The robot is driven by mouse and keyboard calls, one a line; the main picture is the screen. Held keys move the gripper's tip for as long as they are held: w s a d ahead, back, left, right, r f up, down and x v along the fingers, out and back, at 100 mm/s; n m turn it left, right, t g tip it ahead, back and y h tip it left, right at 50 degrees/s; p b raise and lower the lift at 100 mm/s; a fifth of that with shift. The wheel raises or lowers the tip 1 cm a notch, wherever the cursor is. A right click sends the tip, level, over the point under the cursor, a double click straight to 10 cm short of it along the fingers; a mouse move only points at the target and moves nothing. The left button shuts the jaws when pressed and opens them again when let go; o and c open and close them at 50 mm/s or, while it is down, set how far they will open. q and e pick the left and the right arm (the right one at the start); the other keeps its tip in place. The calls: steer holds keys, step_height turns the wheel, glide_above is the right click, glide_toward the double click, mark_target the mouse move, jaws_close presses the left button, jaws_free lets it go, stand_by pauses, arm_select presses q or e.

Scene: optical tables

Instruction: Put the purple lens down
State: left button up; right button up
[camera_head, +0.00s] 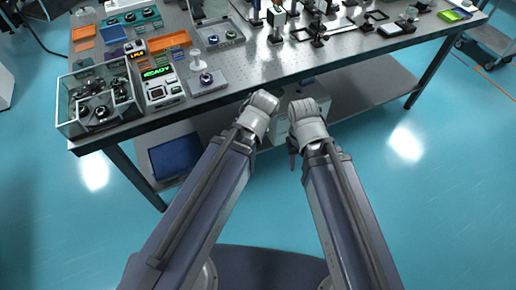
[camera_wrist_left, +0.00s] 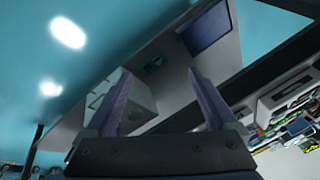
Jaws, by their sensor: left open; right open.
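A small round lens with a purple-blue top (camera_head: 206,78) stands on a grey square plate (camera_head: 207,84) near the table's front edge, left of centre in the head view. It appears to be the purple lens; its colour is hard to judge at this size. My left gripper (camera_wrist_left: 163,92) is open and empty in the left wrist view, with the lower shelf beyond its fingers. In the head view its wrist hides it, in front of the table edge. My right gripper (camera_head: 292,152) is open, hanging mostly behind its wrist, right of the left arm and away from the lens.
A device with a green display (camera_head: 158,73) and a clear-walled case with dark parts (camera_head: 97,98) stand left of the plate. Optical mounts (camera_head: 318,30) fill the back right. The bare front tabletop (camera_head: 290,66) is free. A lower shelf (camera_head: 350,92) runs beneath.

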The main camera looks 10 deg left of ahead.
arm_select(q)
steer(key=s+d+f+m+g+h, duration=0.1)
steer(key=s+d+m+g+h, duration=0.1)
steer(key=s+d, duration=0.4)
steer(key=shift+s+f+m+g, duration=0.2)
steer(key=shift+s+m+g, duration=0.4)
steer(key=shift+m, duration=0.5)
steer(key=shift+w, duration=0.2)
